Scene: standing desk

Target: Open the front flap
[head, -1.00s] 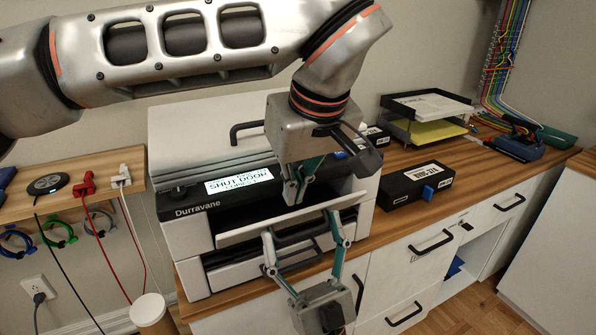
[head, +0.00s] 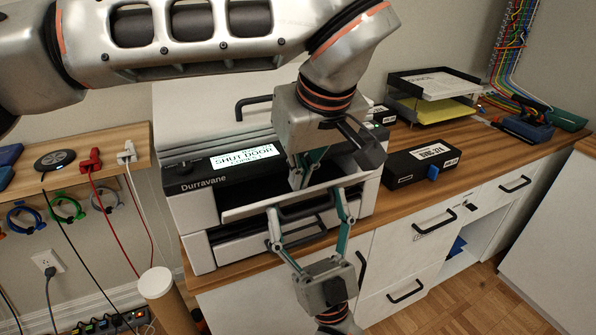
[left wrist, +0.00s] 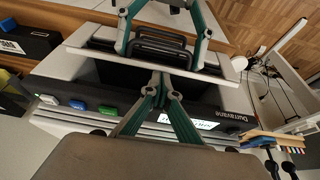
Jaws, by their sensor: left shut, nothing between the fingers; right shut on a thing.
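The front flap (head: 240,213) of the white and black Durravane printer (head: 200,215) is tilted outward, with a dark gap behind its upper edge. The flap also shows in the left wrist view (left wrist: 88,55). My right gripper (head: 310,232) comes from below and in front, its fingers on either side of the flap's black handle (head: 300,209), shut on it. My left gripper (head: 301,184) is shut and empty, pointing down at the gap behind the flap. Its fingertips meet in the left wrist view (left wrist: 161,78). My left gripper hides part of the printer front.
The printer display (head: 245,157) reads "SHUT DOOR". A lower drawer with its own black handle lies beneath the flap. A black box (head: 420,166) and a paper tray (head: 435,92) stand to the right on the wooden desktop (head: 385,212). Cables hang at left.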

